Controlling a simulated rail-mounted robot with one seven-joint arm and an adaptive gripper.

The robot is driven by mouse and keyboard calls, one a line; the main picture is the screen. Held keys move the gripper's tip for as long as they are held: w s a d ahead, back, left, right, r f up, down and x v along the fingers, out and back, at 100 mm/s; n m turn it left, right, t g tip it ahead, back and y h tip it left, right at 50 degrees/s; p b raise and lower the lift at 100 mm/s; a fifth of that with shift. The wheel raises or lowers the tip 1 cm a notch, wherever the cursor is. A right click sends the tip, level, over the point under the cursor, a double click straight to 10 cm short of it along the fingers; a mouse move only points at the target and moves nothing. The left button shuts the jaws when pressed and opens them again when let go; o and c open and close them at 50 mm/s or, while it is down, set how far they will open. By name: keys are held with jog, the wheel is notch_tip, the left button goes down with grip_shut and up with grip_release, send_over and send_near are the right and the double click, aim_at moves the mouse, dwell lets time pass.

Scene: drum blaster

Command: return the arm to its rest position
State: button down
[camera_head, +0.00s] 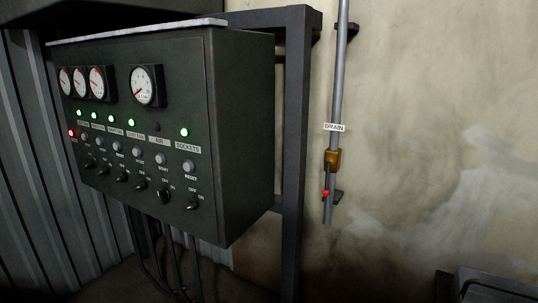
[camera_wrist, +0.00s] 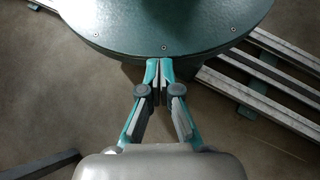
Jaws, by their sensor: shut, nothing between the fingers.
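My gripper (camera_wrist: 161,85) shows in the wrist view, with its teal and grey fingers pointing up the picture. The fingertips meet, and nothing is between them. The tips overlap the lower edge of a round dark green plate (camera_wrist: 115,25) in that view; I cannot tell whether they touch it. My arm and gripper do not show in the head view.
In the head view, a dark control box (camera_head: 245,130) with gauges, lit green lamps and switches stands at left. A pipe labelled DRAIN (camera_head: 334,127) with a brass valve (camera_head: 332,160) runs down the wall. Grey rails (camera_wrist: 265,85) lie right of the plate over bare floor.

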jog(key=s+r+t+p, duration=0.4)
jog(key=r+p, duration=1)
jog(key=p, duration=1.4)
jog(key=shift+s+a+p, duration=0.2)
jog(key=shift+s+p, duration=0.15)
jog(key=shift+s, duration=0.05)
